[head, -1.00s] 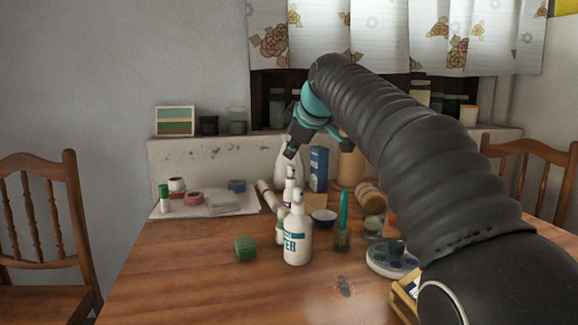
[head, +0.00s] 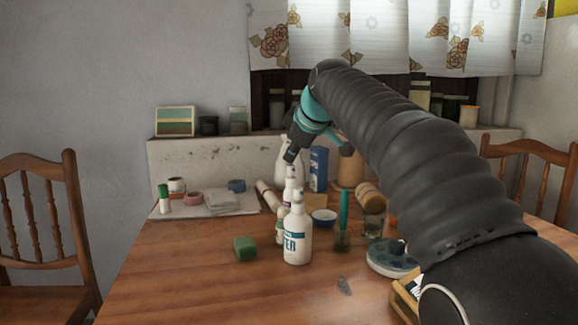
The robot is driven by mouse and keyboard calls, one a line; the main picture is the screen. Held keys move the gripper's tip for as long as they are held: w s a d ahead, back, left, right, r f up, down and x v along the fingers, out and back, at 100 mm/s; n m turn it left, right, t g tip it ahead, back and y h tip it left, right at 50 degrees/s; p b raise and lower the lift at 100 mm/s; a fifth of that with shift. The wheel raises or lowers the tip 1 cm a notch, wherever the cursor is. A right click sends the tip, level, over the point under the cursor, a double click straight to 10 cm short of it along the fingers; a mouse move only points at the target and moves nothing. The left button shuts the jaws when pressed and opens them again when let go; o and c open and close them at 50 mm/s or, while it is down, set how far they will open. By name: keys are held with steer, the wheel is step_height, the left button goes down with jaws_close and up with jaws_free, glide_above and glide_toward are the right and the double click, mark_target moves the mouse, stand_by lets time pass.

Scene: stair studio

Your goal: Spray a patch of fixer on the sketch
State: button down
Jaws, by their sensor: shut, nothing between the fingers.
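My gripper (head: 291,157) is shut and empty. It points down just above the top of a white spray bottle with a purple mark (head: 290,185), with no clear contact visible. A larger white spray bottle (head: 297,240) stands upright in front of it, partly hiding it; its label ends in "TER". Another white bottle (head: 281,158) stands behind, partly hidden by my gripper. I cannot read which bottle is the fixer.
A green sponge (head: 245,248), a blue-rimmed bowl (head: 324,216), a teal-handled tool (head: 343,220), a glass jar (head: 374,222) and a palette (head: 392,262) crowd around the bottles. A blue box (head: 319,168) stands behind. The wooden table's (head: 190,265) front left is clear.

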mark_target(292, 166)
steer(key=shift+f, duration=0.4)
stand_by(0.3)
steer(key=shift+r, duration=0.15)
steer(key=shift+r+p, duration=0.7)
steer(key=shift+r, duration=0.05)
step_height(292, 166, up, 3)
steer(key=p, duration=0.2)
steer(key=shift+f+p, duration=0.1)
steer(key=shift+p, duration=0.2)
step_height(292, 166, up, 3)
steer(key=shift+r+p, duration=0.1)
steer(key=shift+p, duration=0.2)
steer(key=shift+s, duration=0.1)
